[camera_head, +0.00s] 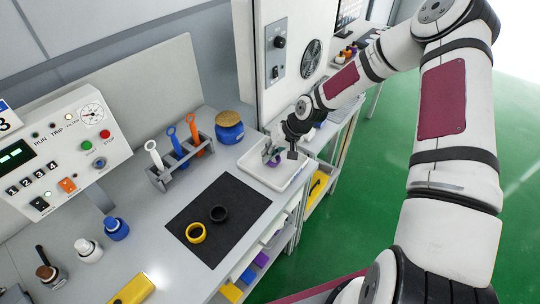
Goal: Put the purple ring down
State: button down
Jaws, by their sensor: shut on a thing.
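The purple ring (273,162) is small and partly hidden by my gripper. It shows over the white tray (265,181) at the right end of the bench. My gripper (280,155) points down over the tray and is shut on the purple ring. I cannot tell whether the ring touches the tray floor.
A blue jar (229,129) with a tan lid stands behind the tray. A grey rack (181,163) holds white, blue and orange tools. Small bottles (88,249), a yellow block (132,290) and a control panel (62,150) are at left. The mat's upper part is bare.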

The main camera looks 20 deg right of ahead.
jog(key=shift+f, duration=0.2)
jog(key=c, duration=1.8)
grip_release()
jog(key=shift+o, duration=0.2)
jog(key=s+d+r+n+g+h, duration=0.1)
jog(key=s+d+r+h, duration=0.1)
jog(key=s+r, duration=0.5)
jog(key=s+d+r+h, duration=0.2)
jog(key=d+r, duration=0.1)
jog(key=r, duration=0.8)
jog(key=s+a+r+t, duration=0.1)
jog(key=s+a+r, duration=0.1)
jog(key=s+r, duration=0.8)
jog(key=s+a+r+t+h, duration=0.1)
jog(key=s+a+r+t, duration=0.1)
jog(key=s+r, duration=0.8)
jog(key=shift+s+a+r+t, duration=0.2)
jog(key=shift+s+t, duration=0.1)
jog(key=shift+s, duration=0.65)
